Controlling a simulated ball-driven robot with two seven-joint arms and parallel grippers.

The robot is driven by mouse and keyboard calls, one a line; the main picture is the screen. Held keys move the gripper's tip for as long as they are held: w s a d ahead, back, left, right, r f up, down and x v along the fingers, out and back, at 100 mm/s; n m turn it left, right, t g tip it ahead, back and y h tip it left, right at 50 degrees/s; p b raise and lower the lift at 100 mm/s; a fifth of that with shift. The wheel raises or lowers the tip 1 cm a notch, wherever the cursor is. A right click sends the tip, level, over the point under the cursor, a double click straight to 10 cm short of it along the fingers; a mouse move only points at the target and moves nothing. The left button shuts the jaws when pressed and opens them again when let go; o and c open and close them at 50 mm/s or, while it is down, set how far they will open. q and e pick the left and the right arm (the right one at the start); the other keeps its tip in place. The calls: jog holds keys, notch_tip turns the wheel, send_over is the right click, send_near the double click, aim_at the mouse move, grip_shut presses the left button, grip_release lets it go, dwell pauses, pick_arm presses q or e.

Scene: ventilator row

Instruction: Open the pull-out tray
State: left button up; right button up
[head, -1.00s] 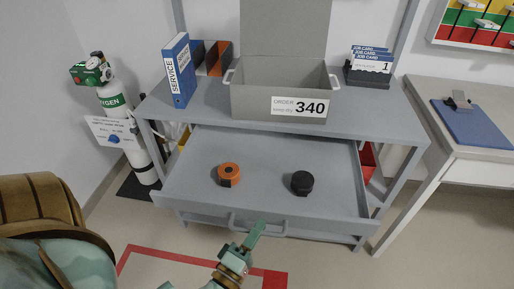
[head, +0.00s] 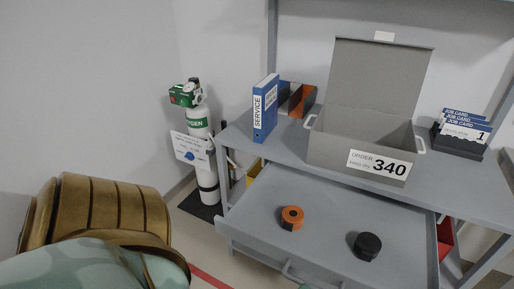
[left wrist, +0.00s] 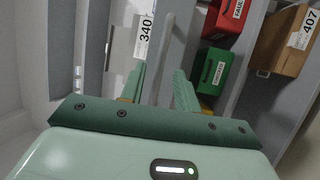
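The pull-out tray (head: 325,226) is a grey drawer under the bench top, standing well out towards me. An orange round part (head: 291,217) and a black round part (head: 367,246) lie in it. Its bar handle (head: 298,277) is on the front, partly cut off by the lower edge of the head view. My left gripper (left wrist: 160,72) shows in the left wrist view with its two green fingers apart, one on each side of the grey handle bar (left wrist: 167,34). A gap shows beside the bar. My right gripper is not in view.
A grey open-lidded box marked 340 (head: 333,150), a blue service binder (head: 265,108) and a job card holder (head: 459,137) stand on the bench. An oxygen cylinder (head: 199,125) stands left. The left wrist view shows red (left wrist: 228,18), green (left wrist: 213,72) and brown (left wrist: 287,40) boxes.

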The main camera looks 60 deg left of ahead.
pick_arm(q)
jog(key=p+v, duration=0.1)
jog(key=v, duration=1.1)
jog(key=shift+s, duration=0.35)
jog(key=shift+f, duration=0.15)
